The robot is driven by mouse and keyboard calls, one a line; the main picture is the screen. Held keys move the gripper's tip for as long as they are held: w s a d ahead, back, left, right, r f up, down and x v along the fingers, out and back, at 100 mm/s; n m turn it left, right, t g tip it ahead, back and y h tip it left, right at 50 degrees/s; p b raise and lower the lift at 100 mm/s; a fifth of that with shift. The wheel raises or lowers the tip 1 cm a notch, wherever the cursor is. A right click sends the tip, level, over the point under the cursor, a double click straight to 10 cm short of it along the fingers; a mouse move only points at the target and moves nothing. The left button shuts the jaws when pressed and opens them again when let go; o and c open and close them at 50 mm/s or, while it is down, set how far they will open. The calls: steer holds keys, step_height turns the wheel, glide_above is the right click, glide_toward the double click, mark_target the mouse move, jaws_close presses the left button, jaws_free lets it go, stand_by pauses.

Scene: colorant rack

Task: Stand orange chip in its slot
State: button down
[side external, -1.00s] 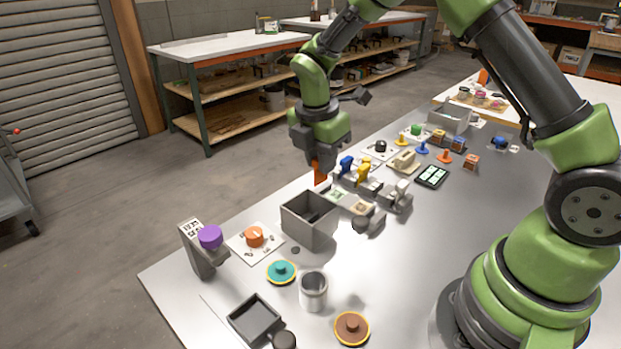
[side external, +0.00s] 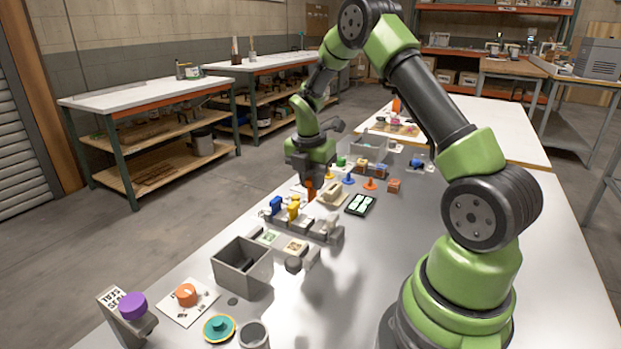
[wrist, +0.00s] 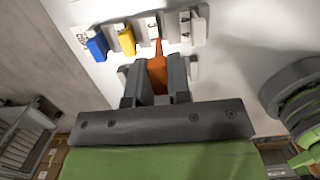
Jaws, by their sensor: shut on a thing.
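My gripper (side external: 310,182) is shut on the orange chip (wrist: 157,74), which also shows below the jaws in the side view (side external: 310,191). The chip stands upright between the fingers, its lower end toward the rack. The grey rack (side external: 318,231) holds a blue chip (side external: 276,205) and a yellow chip (side external: 293,211) at its left. The orange chip lines up between yellow and white. Whether it touches the rack cannot be told.
A grey open bin (side external: 242,264) stands left of the rack in front. A black tray with pale tiles (side external: 360,204) and a beige block (side external: 333,193) lie to the right. Bare table shows to the right of the rack.

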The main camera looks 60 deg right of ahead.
mark_target(312, 200)
steer(key=shift+f, duration=2.6)
steer(key=shift+f, duration=0.4)
steer(key=shift+f, duration=0.4)
steer(key=shift+f, duration=0.2)
steer(key=shift+f, duration=0.3)
steer(key=c, duration=0.7)
jaws_free()
steer(key=shift+o, duration=0.2)
